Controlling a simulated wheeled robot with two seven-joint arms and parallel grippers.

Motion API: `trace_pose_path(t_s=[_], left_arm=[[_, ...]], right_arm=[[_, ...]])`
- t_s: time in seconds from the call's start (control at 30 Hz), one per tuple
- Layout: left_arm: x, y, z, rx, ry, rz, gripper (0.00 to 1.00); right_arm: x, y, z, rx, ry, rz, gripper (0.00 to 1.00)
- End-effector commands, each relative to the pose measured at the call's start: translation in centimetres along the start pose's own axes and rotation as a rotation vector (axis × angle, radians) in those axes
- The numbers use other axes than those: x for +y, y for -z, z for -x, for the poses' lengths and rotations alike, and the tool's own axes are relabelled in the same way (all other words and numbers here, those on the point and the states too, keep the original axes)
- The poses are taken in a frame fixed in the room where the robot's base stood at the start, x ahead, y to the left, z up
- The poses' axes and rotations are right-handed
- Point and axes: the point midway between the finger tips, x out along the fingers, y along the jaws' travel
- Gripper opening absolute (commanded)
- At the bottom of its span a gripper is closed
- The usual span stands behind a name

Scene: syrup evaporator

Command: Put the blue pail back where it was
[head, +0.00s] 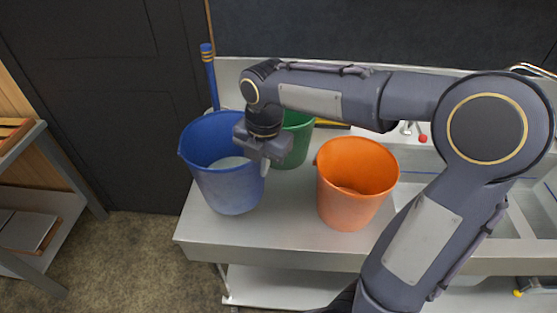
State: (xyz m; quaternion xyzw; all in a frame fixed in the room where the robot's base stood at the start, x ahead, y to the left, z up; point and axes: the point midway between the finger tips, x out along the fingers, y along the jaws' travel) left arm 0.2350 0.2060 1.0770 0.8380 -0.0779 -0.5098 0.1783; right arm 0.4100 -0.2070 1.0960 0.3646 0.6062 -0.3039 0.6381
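The blue pail (228,188) is upright at the left end of the steel counter (290,233), with a pale grey area inside it. I cannot tell whether its base touches the counter. My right gripper (264,164) points down at the pail's right rim. One finger shows against the outside of the wall; the other is hidden, so I cannot see whether the fingers are closed on the rim. My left gripper is out of view.
An orange pail (352,195) stands to the right on the counter. A green pail (294,147) stands behind, partly hidden by my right arm. A blue-handled tool (209,75) rises behind the blue pail. Sink basins lie at right (538,208). A shelf (38,235) stands at far left.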

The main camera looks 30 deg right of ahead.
Motion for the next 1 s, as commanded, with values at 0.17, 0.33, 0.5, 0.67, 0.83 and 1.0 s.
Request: trace_pose_path(t_s=[0.17, 0.33, 0.5, 0.67, 0.83, 1.0], left_arm=[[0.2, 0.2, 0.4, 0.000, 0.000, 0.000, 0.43], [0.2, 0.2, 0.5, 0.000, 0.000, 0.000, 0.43], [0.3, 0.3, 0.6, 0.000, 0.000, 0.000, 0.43], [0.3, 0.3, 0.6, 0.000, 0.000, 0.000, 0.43], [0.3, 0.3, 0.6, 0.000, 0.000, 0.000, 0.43], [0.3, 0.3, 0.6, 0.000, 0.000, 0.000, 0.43]], right_arm=[[1.9, -0.5, -2.4, -0.001, -0.005, 0.000, 0.00], [2.5, -0.8, -3.4, -0.002, -0.007, -0.001, 0.00], [2.9, -0.9, -4.9, -0.002, -0.004, -0.001, 0.00], [2.7, -0.9, -6.8, -0.002, -0.005, -0.001, 0.00], [2.7, -1.0, -7.2, -0.004, -0.009, -0.002, 0.00], [2.7, -1.0, -7.2, -0.004, -0.009, -0.001, 0.00]])
